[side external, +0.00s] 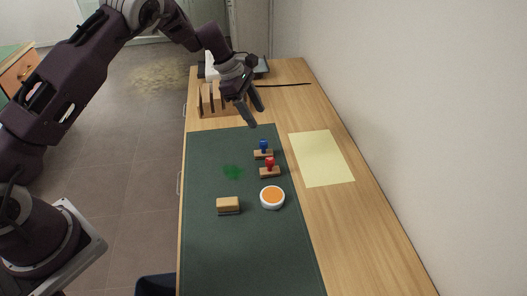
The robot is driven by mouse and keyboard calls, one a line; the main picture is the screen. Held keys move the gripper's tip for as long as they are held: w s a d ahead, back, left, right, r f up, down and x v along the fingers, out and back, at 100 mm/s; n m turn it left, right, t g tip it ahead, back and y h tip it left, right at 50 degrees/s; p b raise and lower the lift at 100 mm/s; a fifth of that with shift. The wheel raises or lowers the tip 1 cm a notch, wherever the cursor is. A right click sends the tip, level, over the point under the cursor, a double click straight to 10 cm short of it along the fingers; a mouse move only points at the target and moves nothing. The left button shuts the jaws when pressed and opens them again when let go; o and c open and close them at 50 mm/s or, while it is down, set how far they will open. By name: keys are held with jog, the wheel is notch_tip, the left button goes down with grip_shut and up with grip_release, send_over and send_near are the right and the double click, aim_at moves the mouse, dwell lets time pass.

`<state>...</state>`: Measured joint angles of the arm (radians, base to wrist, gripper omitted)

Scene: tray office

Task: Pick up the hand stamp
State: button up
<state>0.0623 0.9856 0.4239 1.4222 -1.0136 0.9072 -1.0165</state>
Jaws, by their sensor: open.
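Two hand stamps with wooden bases stand close together on the dark green mat (215,250). One has a blue knob (263,147); the other, with a red knob (270,164), stands just in front of it. My gripper (258,115) is open and empty. It hangs with its fingers pointing down, above the far end of the mat and farther back than both stamps, touching neither. Both stamps are in plain view.
A wooden block with a dark underside (228,205) and a round white dish with orange inside (272,198) sit nearer. A green smudge (232,172) marks the mat. Yellow paper (321,158) lies right. A slotted wooden holder (208,101) stands behind. The near mat is clear.

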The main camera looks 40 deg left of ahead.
jog(key=n, duration=0.2)
send_over(262, 141)
jog(key=a, duration=0.2)
jog(key=f, duration=0.4)
jog(key=s+f, duration=0.1)
jog(key=f, duration=0.2)
jog(key=shift+d, duration=0.15)
jog(key=x, duration=0.7)
jog(key=shift+s+f, duration=0.15)
jog(key=shift+f, duration=0.15)
grip_shut()
